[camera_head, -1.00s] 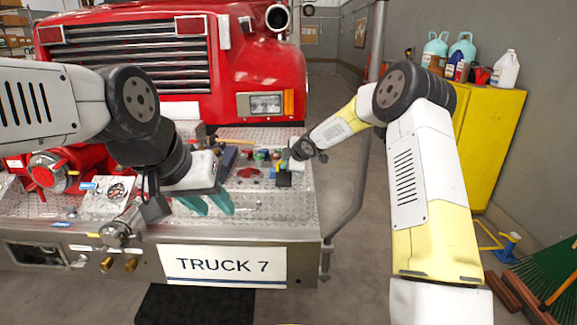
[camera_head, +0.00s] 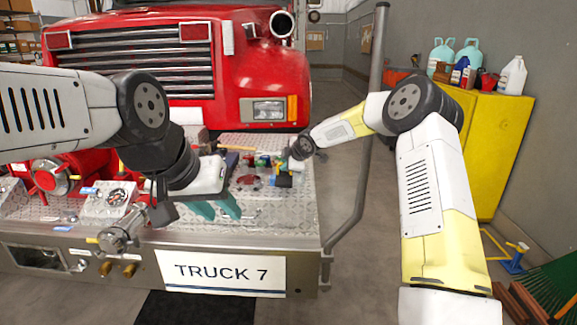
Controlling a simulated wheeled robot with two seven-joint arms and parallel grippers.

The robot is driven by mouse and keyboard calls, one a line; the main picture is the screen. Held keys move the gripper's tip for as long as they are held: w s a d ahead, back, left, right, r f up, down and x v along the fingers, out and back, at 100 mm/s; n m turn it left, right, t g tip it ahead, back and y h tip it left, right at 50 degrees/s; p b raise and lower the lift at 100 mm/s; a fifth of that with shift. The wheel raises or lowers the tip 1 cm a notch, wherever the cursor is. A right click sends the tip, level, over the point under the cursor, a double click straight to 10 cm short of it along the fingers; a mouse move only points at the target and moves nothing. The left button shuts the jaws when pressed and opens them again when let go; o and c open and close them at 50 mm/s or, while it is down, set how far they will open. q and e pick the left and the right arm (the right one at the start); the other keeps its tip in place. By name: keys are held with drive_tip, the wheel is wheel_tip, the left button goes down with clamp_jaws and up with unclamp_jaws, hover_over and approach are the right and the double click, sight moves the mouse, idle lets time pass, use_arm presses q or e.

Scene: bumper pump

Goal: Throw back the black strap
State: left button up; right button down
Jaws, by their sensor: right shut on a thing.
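My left gripper (camera_head: 217,209) has teal fingertips, spread apart and empty, above the front part of the diamond-plate bumper deck (camera_head: 304,207). My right gripper (camera_head: 284,171) is small and far off at the right end of the deck, partly hidden by its own wrist. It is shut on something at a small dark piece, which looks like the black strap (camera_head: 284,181). The strap's full length and how it lies cannot be made out. My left arm hides part of the deck's middle.
Red pump parts (camera_head: 50,176) and a gauge panel (camera_head: 113,201) stand at the left of the deck. Small coloured items (camera_head: 263,160) lie near my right gripper. A grey upright rail (camera_head: 366,150) stands right of the bumper. The red truck (camera_head: 262,70) closes off the back.

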drive_tip(key=shift+a, duration=0.1)
drive_tip(key=c, duration=1.5)
unclamp_jaws()
drive_tip(key=v, duration=0.8)
drive_tip(key=shift+f, duration=0.1)
